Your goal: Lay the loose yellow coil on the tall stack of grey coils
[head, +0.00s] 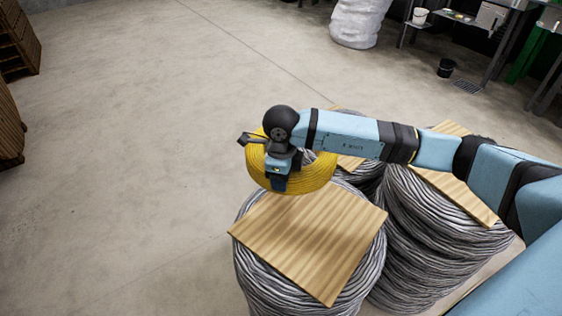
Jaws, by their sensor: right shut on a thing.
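The yellow coil (318,174) is at the middle of the head view, just behind the back corner of the front wooden board (308,242). My right gripper (279,182) is shut on the coil's near left part. The gripper and wrist hide part of the coil. I cannot tell whether the coil touches the stack beneath it. A front stack of grey coils (256,272) carries the front board. Another grey stack (415,240) stands to its right, also with a board on top. Which stack is tallest is not clear. My left gripper is not in view.
A further grey stack (366,182) with a board is partly hidden behind. Wooden pallets (18,42) stand at the left edge. The concrete floor at left is clear.

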